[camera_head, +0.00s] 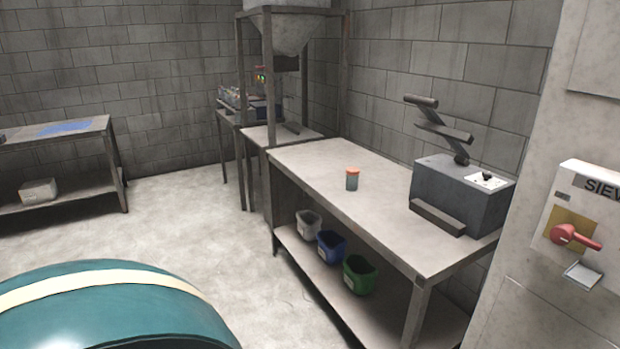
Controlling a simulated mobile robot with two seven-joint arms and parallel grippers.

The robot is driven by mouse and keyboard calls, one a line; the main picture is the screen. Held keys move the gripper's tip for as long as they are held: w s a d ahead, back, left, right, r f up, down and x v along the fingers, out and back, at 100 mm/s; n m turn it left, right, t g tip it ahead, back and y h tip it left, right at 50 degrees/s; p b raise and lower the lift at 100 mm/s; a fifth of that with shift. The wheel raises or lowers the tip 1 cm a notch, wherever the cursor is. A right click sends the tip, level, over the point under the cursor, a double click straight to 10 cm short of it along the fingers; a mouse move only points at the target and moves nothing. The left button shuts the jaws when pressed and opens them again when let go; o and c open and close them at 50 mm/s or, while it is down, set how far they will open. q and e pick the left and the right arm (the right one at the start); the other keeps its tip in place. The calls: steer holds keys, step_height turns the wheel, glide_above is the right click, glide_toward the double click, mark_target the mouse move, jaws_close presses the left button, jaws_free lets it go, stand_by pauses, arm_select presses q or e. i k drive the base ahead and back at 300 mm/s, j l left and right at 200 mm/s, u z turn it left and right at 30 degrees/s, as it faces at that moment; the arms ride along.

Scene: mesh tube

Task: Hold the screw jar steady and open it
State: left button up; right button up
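The screw jar (352,181) is a small grey-teal cylinder with an orange lid (353,171). It stands upright on the light worktable (330,170), near the middle of its top, with the lid on. Nothing touches it. Neither of my grippers is in view, so their state cannot be seen.
A dark grey machine (460,195) with a raised arm stands right of the jar. Grey, blue (331,246) and green (359,274) bins sit on the lower shelf. A cabinet with a red switch (575,236) is at the right. A teal rounded object (110,310) fills the lower left. Open floor (190,220) lies left of the table.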

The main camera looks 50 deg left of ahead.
mark_target(351, 185)
steer(key=u, duration=1.3)
steer(key=i+j+z, duration=0.1)
steer(key=z, duration=0.3)
steer(key=i+j+z, duration=0.1)
steer(key=z, duration=0.35)
steer(key=i+j+z, duration=0.15)
steer(key=j, duration=0.15)
steer(key=i+j+z, duration=0.2)
steer(key=j, duration=0.15)
steer(key=j+z, duration=0.15)
steer(key=j, duration=0.2)
steer(key=i+j+z, duration=0.1)
steer(key=j, duration=0.6)
steer(key=i+j+z, duration=0.15)
steer(key=j, duration=0.55)
steer(key=i+j+z, duration=0.1)
steer(key=j, duration=0.6)
